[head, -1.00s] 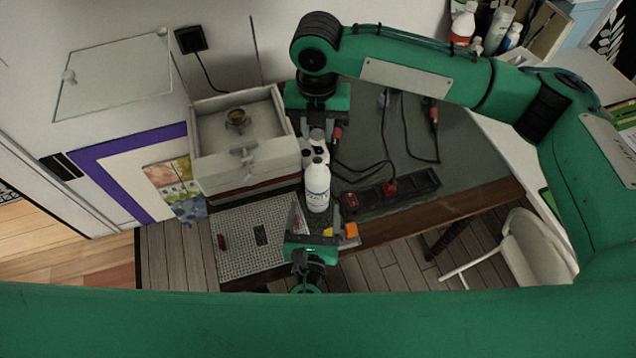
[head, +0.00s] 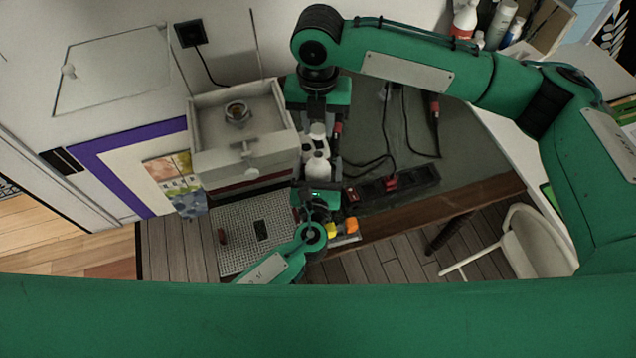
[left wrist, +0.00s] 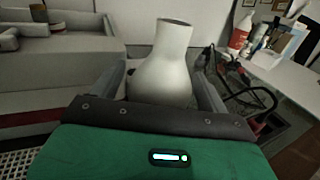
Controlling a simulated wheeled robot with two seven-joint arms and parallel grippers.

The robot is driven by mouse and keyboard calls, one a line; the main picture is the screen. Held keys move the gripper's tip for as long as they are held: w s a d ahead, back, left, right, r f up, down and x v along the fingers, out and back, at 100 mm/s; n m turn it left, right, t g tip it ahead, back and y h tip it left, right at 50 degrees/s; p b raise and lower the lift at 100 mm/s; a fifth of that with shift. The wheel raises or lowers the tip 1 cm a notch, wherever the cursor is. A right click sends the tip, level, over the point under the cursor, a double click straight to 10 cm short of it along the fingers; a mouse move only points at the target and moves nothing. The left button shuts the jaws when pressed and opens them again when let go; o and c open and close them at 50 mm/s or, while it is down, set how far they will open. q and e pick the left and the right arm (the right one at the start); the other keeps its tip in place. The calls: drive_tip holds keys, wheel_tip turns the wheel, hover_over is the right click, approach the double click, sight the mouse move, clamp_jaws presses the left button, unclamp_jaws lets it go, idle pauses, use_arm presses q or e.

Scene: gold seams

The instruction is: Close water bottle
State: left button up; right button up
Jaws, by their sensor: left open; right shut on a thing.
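The white bottle (head: 317,168) stands upright near the table's front edge. In the left wrist view, the bottle (left wrist: 163,70) shows a dark, uncapped mouth. My left gripper (head: 317,178) is open, with its fingers on either side of the bottle; in the left wrist view my left gripper (left wrist: 163,88) hides the bottle's lower part. My right gripper (head: 320,128) is just behind the bottle, pointing down, shut on a small white object (head: 318,131). Whether that object is the cap is too small to tell.
A grey box (head: 245,150) with an open top stands left of the bottle. A black power strip (head: 400,184) with cables lies on the table (head: 465,150) to the right. A yellow and orange item (head: 345,227) is near the front edge. A white chair (head: 535,245) stands at right.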

sight(318, 139)
use_arm(q)
drive_tip(key=shift+w, duration=0.35)
drive_tip(key=shift+c, duration=0.5)
drive_tip(key=c, duration=1.4)
drive_tip(key=shift+o, duration=0.2)
use_arm(e)
drive_tip(key=shift+f, duration=2.5)
drive_tip(key=shift+f, duration=0.85)
drive_tip(key=shift+f, duration=0.55)
